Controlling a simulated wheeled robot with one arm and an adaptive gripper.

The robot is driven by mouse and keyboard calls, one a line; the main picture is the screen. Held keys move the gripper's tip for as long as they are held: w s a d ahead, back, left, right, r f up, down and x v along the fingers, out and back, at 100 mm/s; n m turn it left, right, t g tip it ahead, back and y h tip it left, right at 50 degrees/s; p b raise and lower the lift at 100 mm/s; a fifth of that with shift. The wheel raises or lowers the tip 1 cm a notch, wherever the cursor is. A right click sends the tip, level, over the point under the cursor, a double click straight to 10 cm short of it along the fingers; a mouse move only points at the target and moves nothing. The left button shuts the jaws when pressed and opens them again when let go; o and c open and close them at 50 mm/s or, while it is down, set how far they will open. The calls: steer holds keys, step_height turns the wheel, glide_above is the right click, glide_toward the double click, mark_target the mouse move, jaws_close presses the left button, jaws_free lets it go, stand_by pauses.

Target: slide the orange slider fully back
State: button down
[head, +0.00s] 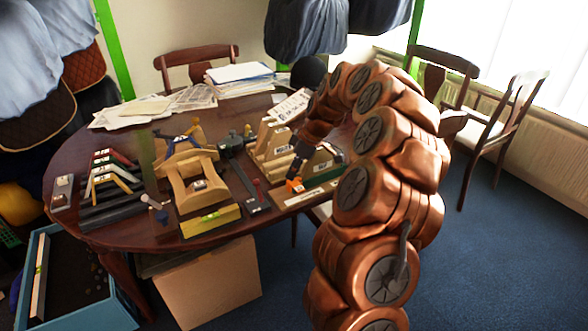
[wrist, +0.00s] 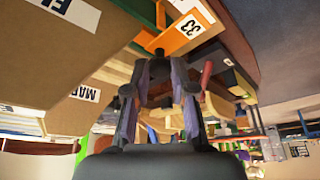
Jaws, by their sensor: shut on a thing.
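The orange slider (head: 295,185) sits near the front of a wooden rig at the right of the table in the head view. My gripper (head: 299,160) comes down at the slider from above. In the wrist view my gripper (wrist: 160,65) has its two fingers at the slider's lower part, shut on it. The fingertips hide the exact place of contact. The wooden rig (head: 275,147) has upright pale boards with white labels.
A wooden saddle stand (head: 197,188) and a dark gauge with a long bar (head: 245,180) stand left of the rig. Colored angle pieces (head: 108,178) lie at the far left. Papers (head: 240,78) cover the table's back. A cardboard box (head: 208,285) stands below the front edge.

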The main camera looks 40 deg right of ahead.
steer(key=a+b, duration=0.1)
steer(key=a, duration=0.1)
steer(key=a+b, duration=0.1)
steer(key=a, duration=0.1)
steer(key=shift+w+a, duration=0.2)
steer(key=shift+a, duration=0.4)
steer(key=c, duration=1)
jaws_free()
steer(key=shift+a, duration=0.15)
steer(key=v, duration=1.2)
steer(key=shift+w+r, duration=0.1)
